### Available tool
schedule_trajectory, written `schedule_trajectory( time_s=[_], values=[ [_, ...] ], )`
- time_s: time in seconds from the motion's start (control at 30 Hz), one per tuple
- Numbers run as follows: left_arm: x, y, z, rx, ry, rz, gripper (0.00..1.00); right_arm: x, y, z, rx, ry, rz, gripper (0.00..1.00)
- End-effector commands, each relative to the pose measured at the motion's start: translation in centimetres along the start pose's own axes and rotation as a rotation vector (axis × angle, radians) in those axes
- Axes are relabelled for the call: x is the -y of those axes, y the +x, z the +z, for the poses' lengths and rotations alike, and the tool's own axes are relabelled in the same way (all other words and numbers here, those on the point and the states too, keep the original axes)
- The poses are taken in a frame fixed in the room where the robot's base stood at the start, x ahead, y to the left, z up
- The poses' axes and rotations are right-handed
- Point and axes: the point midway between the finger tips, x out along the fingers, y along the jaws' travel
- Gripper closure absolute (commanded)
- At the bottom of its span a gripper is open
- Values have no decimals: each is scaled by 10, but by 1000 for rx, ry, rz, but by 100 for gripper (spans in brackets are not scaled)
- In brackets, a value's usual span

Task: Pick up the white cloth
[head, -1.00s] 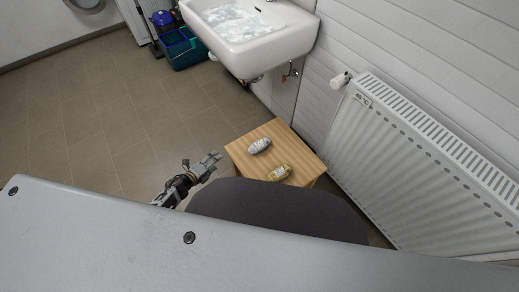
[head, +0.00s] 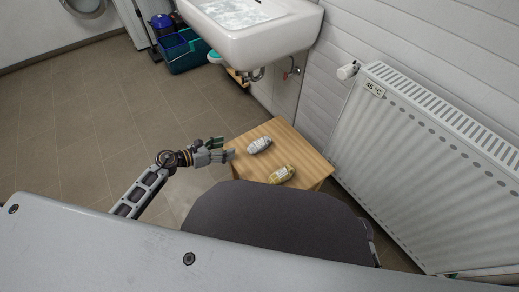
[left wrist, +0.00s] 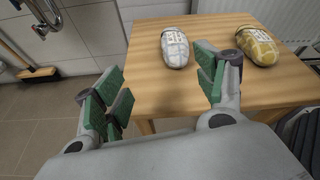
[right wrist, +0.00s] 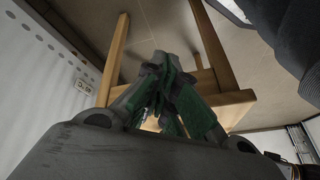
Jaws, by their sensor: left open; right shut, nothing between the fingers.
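The white cloth (head: 259,145), a rolled bundle, lies on the wooden stool (head: 248,170). It also shows in the left wrist view (left wrist: 175,48), beyond the fingers and near their midline. My left gripper (head: 228,150) is open and empty at the stool's left edge, just left of the white cloth. In the left wrist view the open fingers (left wrist: 165,85) point toward the white cloth and are apart from it. My right gripper (right wrist: 160,70) is shut and empty, low beside the stool's wooden legs (right wrist: 205,45). It is hidden in the head view.
A yellow rolled cloth (head: 281,174) lies on the stool, nearer me than the white one. A white radiator (head: 420,165) stands to the right. A sink (head: 255,35) hangs on the wall behind. Open tiled floor (head: 70,140) lies to the left.

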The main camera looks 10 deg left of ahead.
Motion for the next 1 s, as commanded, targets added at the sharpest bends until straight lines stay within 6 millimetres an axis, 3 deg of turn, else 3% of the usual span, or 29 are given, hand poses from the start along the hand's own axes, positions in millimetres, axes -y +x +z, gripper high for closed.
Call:
schedule_trajectory(
  time_s=[0.3, 0.77, 1.0],
  values=[
    [13, 2, 2, -51, 263, -59, 29, 7, -20, -9, -27, -8, -19, 100],
    [15, 3, 4, -56, 284, -64, 29, 8, -23, -10, -29, -8, -20, 100],
    [16, 16, 2, -54, 283, -64, 29, 8, -17, -8, -38, -4, -25, 100]
  ],
)
